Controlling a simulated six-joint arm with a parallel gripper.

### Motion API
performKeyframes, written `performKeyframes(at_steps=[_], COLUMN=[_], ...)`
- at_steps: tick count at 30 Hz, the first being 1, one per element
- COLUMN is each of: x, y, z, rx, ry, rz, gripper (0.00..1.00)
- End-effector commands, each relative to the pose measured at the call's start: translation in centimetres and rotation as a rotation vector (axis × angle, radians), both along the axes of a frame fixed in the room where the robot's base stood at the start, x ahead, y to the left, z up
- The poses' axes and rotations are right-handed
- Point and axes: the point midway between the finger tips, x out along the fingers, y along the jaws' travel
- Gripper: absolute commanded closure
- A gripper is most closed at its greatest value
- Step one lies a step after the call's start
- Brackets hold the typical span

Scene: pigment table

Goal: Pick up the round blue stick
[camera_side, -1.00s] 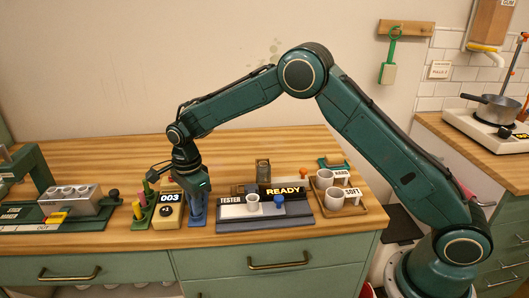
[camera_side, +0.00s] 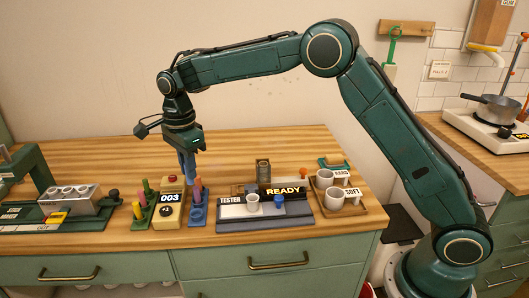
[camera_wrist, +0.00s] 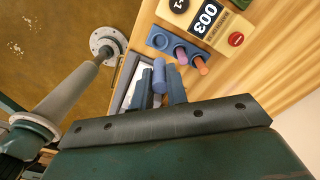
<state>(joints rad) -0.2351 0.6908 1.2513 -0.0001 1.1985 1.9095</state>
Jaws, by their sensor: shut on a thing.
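The round blue stick (camera_wrist: 158,74) is between the two blue-grey fingers of my gripper (camera_wrist: 160,84) in the wrist view, with one end sticking out past them. My gripper (camera_side: 188,167) is shut on it and raised above the blue rack (camera_side: 198,222) in the side view. There the stick cannot be told clearly from the fingers. The rack also shows in the wrist view (camera_wrist: 152,46) with an empty round hole. A purple stick (camera_wrist: 181,55) and an orange stick (camera_wrist: 200,65) stand in its other holes.
A yellow device (camera_side: 171,214) reading 003 stands left of the rack, beside a green rack (camera_side: 143,221) with several sticks. The tester (camera_side: 233,213) with a white cup and a blue knob stands right. Two cups (camera_side: 334,198) sit on a wooden tray. The table behind is clear.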

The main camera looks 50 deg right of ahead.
Motion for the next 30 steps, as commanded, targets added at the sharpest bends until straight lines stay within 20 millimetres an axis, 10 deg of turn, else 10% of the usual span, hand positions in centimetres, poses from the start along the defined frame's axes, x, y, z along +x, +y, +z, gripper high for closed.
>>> performKeyframes(at_steps=[12, 30], x=[0.0, 0.0], y=[0.0, 0.0], z=[7.4, 8.8], rx=[0.000, 0.000], ry=[-0.001, 0.001], rz=[0.000, 0.000], gripper=[1.00, 1.00])
